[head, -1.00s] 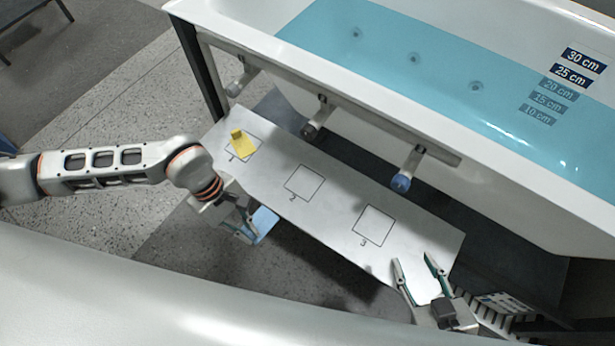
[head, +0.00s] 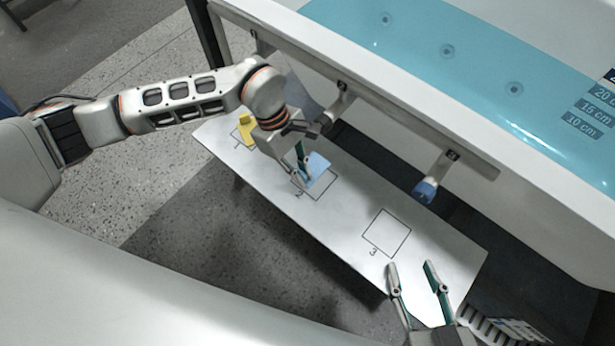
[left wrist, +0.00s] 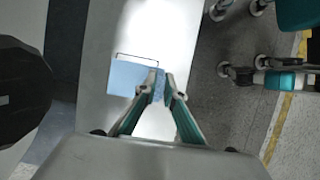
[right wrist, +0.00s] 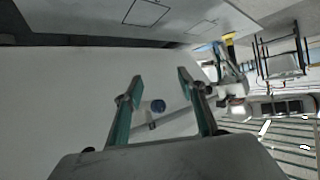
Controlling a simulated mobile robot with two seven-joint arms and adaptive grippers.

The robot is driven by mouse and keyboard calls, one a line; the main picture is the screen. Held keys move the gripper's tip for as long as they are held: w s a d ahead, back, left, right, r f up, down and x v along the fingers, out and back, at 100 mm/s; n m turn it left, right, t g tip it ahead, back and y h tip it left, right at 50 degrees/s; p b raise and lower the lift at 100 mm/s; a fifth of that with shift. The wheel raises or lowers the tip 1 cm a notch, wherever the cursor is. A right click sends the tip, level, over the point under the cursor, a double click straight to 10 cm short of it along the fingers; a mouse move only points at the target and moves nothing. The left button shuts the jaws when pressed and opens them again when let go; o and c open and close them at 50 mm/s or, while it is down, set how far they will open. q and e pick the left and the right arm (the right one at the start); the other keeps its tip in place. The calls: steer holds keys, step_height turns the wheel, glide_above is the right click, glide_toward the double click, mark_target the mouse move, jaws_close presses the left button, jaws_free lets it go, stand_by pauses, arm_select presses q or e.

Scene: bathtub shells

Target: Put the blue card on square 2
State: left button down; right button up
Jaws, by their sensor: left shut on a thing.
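The blue card (head: 318,170) is at square 2 (head: 322,190) on the white board (head: 345,225), and it covers part of the square's outline. In the left wrist view the card (left wrist: 128,78) overlaps the square, with part of the outline showing past one edge. I cannot tell whether it lies flat on the board or is just above it. My left gripper (head: 305,180) is shut on the card; its fingertips also show in the left wrist view (left wrist: 160,82). My right gripper (head: 411,265) is open and empty by the board's right end.
A yellow card (head: 247,128) with a raised tab stands on square 1. Square 3 (head: 387,233) is empty. The bathtub (head: 420,80) with water runs behind the board, and a blue-ended fitting (head: 425,191) juts out towards the board.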

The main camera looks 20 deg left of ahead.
mark_target(309, 193)
arm_select(q)
steer(key=shift+w+d+f, duration=0.15)
steer(key=shift+f, duration=0.65)
steer(key=shift+f+b, duration=0.35)
steer(key=shift+f, duration=0.05)
step_height(309, 193, down, 3)
steer(key=shift+f+b, duration=0.1)
steer(key=shift+b, duration=0.55)
steer(key=shift+w+d+f+b, duration=0.1)
steer(key=shift+w+f+b, duration=0.1)
steer(key=shift+f+b, duration=0.65)
steer(key=shift+w+f, duration=0.1)
steer(key=shift+w, duration=0.1)
steer(key=shift+w+r+p, duration=0.1)
steer(key=shift+r+p, duration=0.15)
steer(key=shift+p, duration=0.1)
arm_select(e)
steer(key=a+m, duration=0.1)
steer(key=a+r+m, duration=0.1)
steer(key=a, duration=0.1)
steer(key=shift+w+a+r+t+y, duration=0.1)
steer(key=shift+w+t+y, duration=0.1)
steer(key=shift+t+y, duration=0.2)
arm_select(q)
steer(key=c, duration=2.1)
jaws_free()
steer(key=shift+f, duration=0.1)
steer(key=shift+c, duration=0.2)
arm_select(e)
steer(key=shift+s, duration=0.1)
